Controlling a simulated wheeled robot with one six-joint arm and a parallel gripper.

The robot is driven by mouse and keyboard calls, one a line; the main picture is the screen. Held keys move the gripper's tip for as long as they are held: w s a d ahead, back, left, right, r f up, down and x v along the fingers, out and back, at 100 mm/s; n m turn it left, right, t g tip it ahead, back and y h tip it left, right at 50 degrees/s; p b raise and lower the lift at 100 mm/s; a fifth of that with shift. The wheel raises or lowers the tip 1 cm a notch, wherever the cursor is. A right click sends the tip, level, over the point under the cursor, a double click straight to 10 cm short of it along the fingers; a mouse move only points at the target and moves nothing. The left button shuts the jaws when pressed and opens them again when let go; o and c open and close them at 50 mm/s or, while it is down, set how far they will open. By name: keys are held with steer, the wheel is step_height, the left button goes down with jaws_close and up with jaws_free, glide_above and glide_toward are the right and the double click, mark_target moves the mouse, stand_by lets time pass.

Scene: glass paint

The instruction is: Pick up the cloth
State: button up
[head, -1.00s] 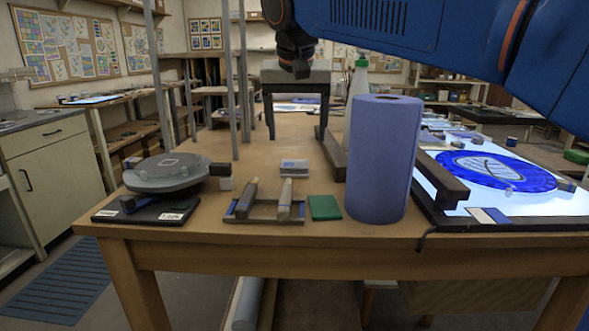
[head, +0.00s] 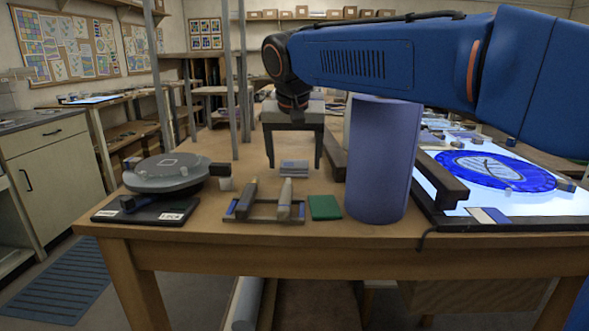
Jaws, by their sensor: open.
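A small folded grey-and-white bundle (head: 294,168), which looks like the cloth, lies on the wooden table behind the rack of tools. My gripper (head: 294,162) points down with its two dark fingers wide apart. It is open and empty. In the head view the fingertips show to the left and right of the bundle, with the palm above it. I cannot tell whether the fingertips are level with it in depth or touch the table.
A tall blue-purple roll (head: 382,160) stands right of my gripper. In front are a tool rack (head: 264,215) and a green pad (head: 324,207). A round grey turntable (head: 166,173) is at left. A lit panel (head: 520,205) with blue glass is at right.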

mark_target(294, 164)
steer(key=c, duration=1.2)
steer(key=shift+o, duration=0.2)
steer(key=shift+r, duration=0.1)
step_height(294, 164, up, 10)
